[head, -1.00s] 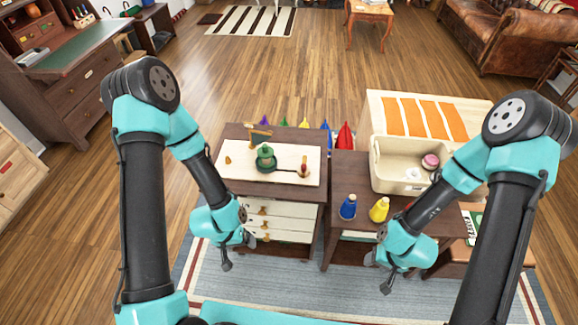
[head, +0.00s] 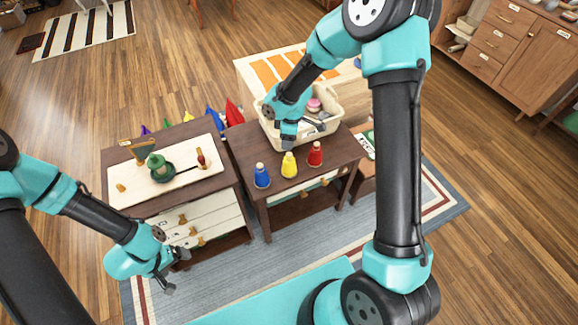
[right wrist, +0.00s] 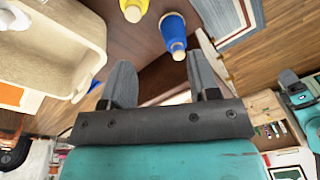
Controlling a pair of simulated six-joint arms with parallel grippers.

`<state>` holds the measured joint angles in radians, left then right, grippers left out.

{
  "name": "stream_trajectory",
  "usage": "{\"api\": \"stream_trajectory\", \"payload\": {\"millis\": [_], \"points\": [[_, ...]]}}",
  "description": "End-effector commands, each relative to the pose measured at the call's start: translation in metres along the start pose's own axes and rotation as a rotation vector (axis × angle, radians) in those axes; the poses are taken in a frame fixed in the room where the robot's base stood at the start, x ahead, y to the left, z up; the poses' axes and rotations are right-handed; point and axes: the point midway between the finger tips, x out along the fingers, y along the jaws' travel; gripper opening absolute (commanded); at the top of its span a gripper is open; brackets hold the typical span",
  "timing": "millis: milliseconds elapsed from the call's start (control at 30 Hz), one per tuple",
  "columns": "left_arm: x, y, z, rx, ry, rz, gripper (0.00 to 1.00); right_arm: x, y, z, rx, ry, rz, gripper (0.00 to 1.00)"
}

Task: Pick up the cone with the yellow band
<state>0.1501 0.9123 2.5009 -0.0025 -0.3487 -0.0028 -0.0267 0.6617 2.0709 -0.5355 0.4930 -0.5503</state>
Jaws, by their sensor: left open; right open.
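Three cones stand upright in a row on the brown side table (head: 238,146): a blue cone (head: 262,178), a yellow cone (head: 289,167) and a red cone (head: 315,156). Each has a pale tip; I cannot make out a separate yellow band on any. My right gripper (head: 288,140) is open above the table, just behind the yellow cone. In the right wrist view, its jaws (right wrist: 162,84) are apart and empty, with the blue cone (right wrist: 173,32) and part of the yellow cone (right wrist: 133,8) beyond them. My left gripper (head: 176,272) is open and low, in front of the drawer cabinet.
A cream bin (head: 327,128) with items inside stands behind the cones, close to my right gripper; it also shows in the right wrist view (right wrist: 88,35). The drawer cabinet (head: 120,158) at left carries a green figure (head: 157,164). Pointed coloured objects stand behind it.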

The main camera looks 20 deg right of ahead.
Motion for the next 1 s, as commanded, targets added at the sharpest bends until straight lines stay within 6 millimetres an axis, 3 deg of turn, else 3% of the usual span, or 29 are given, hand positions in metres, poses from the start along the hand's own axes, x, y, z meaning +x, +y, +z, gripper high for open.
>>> {"api": "stream_trajectory", "payload": {"millis": [33,167,500,667,1000], "points": [[0.0,0.0,0.0,0.0,0.0,0.0,0.88,-0.018,0.011,-0.003,-0.056,-0.026,0.026,0.55],[0.0,0.0,0.0,0.0,0.0,0.0,0.88,-0.042,0.025,-0.005,-0.142,-0.08,0.056,0.55],[0.0,0.0,0.0,0.0,0.0,0.0,0.88,-0.045,0.027,-0.004,-0.157,-0.091,0.06,0.55],[0.0,0.0,0.0,0.0,0.0,0.0,0.88,-0.036,0.027,-0.003,-0.155,-0.091,0.058,0.55],[0.0,0.0,0.0,0.0,0.0,0.0,0.88,0.018,0.03,0.002,-0.155,-0.091,0.056,0.55]]}}
